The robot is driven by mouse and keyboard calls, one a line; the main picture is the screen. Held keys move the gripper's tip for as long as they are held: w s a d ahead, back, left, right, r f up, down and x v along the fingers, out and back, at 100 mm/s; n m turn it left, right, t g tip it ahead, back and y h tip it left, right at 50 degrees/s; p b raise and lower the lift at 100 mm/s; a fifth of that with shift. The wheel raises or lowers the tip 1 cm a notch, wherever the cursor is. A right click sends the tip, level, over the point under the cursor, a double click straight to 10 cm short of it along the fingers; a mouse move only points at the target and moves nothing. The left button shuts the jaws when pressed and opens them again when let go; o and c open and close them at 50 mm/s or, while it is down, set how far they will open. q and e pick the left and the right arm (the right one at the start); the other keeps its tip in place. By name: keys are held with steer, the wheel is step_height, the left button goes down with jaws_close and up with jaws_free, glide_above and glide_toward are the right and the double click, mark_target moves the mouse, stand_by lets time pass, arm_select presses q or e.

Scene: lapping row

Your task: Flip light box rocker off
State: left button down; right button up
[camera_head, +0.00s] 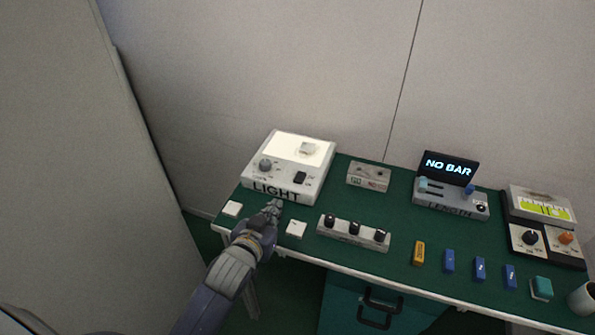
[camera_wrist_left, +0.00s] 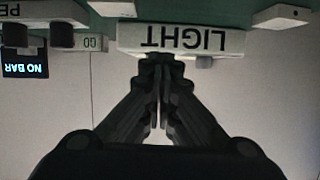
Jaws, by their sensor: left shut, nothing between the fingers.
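The light box (camera_head: 289,166) is a white unit at the back left of the green table, with "LIGHT" on its front face and a bright, lit top panel (camera_head: 290,146). A small pale square piece (camera_head: 307,148) lies on the panel. A black rocker (camera_head: 300,178) sits on the right of its control strip, and a grey knob (camera_head: 265,165) on the left. My left gripper (camera_head: 274,205) is shut and empty, just in front of the box's front face. In the left wrist view the box (camera_wrist_left: 182,40) appears upside down beyond the shut fingers (camera_wrist_left: 160,70). My right gripper is out of view.
White square blocks (camera_head: 232,208) and (camera_head: 296,229) flank my left gripper. A three-knob unit (camera_head: 353,232) stands to the right. Further right are a "NO BAR" display unit (camera_head: 449,168), several small coloured blocks (camera_head: 449,260), a gauge unit (camera_head: 541,208) and a cup (camera_head: 583,298).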

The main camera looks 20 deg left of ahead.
arm_select(q)
steer(key=w+r+t, duration=0.2)
steer(key=w+r, duration=0.2)
steer(key=r, duration=0.1)
steer(key=shift+w+d+r+t+h, duration=0.2)
steer(key=shift+w+d+t+h, duration=0.1)
steer(key=shift+d+t+h, duration=0.1)
glide_above(298, 180)
steer(key=shift+s+f+p, duration=0.4)
steer(key=shift+s+f, duration=0.05)
steer(key=shift+f, duration=0.15)
steer(key=f, duration=0.2)
steer(key=shift+w+f, duration=0.25)
steer(key=shift+f, duration=0.05)
steer(key=shift+w+f, duration=0.1)
steer(key=shift+f, duration=0.65)
